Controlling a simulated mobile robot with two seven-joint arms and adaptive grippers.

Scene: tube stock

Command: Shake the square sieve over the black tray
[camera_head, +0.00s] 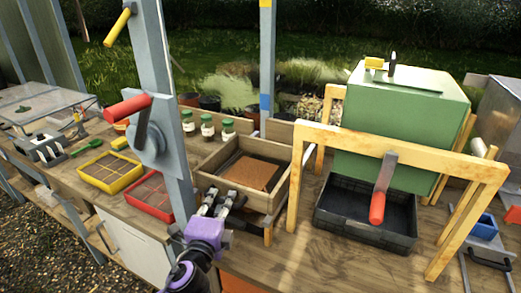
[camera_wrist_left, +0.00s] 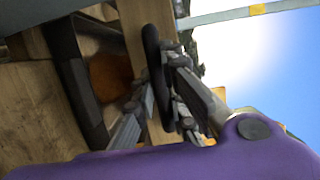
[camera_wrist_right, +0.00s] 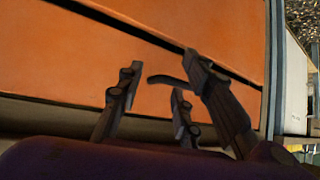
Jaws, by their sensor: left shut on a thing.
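The square sieve (camera_head: 214,171), a wooden-walled frame with brown material inside, is in the middle of the bench in the head view. My left gripper (camera_head: 226,203) is at its near left side. In the left wrist view, my left gripper (camera_wrist_left: 156,110) is shut on a dark loop-shaped handle (camera_wrist_left: 151,50) against the wooden wall (camera_wrist_left: 131,20). The black tray (camera_head: 345,230) stands to the right, below a green box and apart from the sieve. My right gripper (camera_wrist_right: 150,108) is open and empty before an orange panel in the right wrist view; the head view does not show it.
A wooden stand (camera_head: 398,140) surrounds the black tray, and a red-handled lever (camera_head: 377,206) hangs before the green box (camera_head: 400,125). Yellow-framed (camera_head: 111,172) and red-framed (camera_head: 150,195) trays lie left. A grey post (camera_head: 165,100) partly blocks the view. An orange panel (camera_wrist_right: 120,60) fronts my right gripper.

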